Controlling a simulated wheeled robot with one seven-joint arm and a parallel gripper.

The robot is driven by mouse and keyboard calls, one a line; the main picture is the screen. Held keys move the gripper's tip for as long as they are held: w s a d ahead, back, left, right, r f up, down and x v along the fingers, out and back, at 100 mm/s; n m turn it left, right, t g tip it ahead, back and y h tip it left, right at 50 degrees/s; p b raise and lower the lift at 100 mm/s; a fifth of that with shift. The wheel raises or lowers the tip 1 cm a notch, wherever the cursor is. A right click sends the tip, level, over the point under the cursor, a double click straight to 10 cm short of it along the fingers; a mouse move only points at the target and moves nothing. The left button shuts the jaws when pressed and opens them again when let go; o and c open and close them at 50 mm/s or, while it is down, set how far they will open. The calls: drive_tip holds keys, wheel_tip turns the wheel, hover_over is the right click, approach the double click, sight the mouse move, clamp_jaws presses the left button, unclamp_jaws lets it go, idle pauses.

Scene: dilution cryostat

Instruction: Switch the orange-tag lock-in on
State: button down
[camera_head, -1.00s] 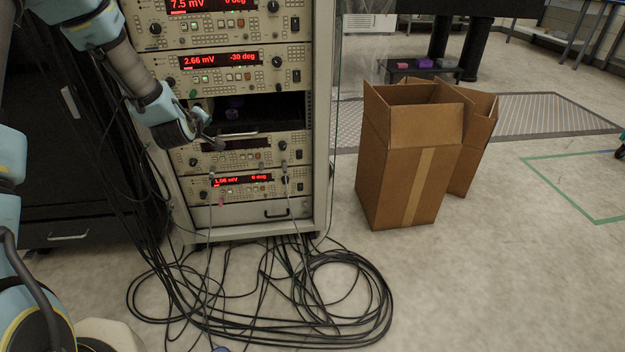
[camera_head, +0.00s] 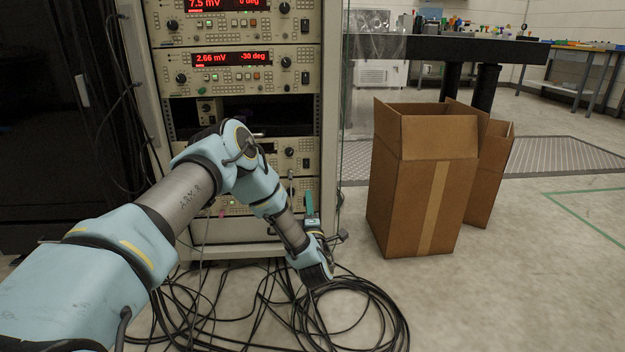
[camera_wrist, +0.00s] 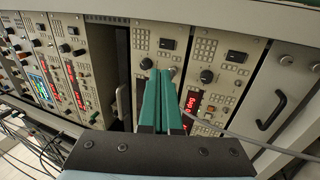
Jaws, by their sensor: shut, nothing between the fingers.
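The lock-ins stand in a rack. I cannot make out an orange tag. The lock-in under the dark gap (camera_head: 272,150) has a dark display in the head view, mostly behind my arm; its panel also shows in the wrist view with its black rocker switch (camera_wrist: 167,44). The lock-in below it (camera_wrist: 190,105) is lit red and has its own black switch (camera_wrist: 235,57). My gripper (camera_head: 309,195) is at the rack's lower right front. In the wrist view its green fingers (camera_wrist: 161,74) are shut and empty, in front of these two panels; contact cannot be told.
Two upper lock-ins (camera_head: 225,62) (camera_head: 230,8) are lit. A drawer panel with a black handle (camera_wrist: 278,110) is below the lowest lock-in. Loose black cables (camera_head: 355,315) lie on the floor below my gripper. Cardboard boxes (camera_head: 425,190) stand to the right.

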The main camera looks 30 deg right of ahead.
drive_tip(key=shift+s, duration=0.15)
drive_tip(key=shift+d, duration=0.1)
drive_tip(key=b, duration=0.5)
approach(304, 158)
drive_tip(key=x, duration=0.5)
drive_tip(key=shift+d+f, duration=0.1)
drive_tip(key=shift+f, duration=0.05)
drive_tip(key=shift+w+d, duration=0.1)
drive_tip(key=shift+w, duration=0.15)
drive_tip(key=shift+r, duration=0.25)
drive_tip(key=shift+w+d+r+g+p, duration=0.1)
drive_tip(key=shift+w+r+g+p, duration=0.3)
drive_tip(key=shift+p, duration=0.6)
drive_tip(key=shift+s+f+b, duration=0.2)
drive_tip(key=shift+f+b, duration=0.05)
drive_tip(key=shift+b, duration=0.15)
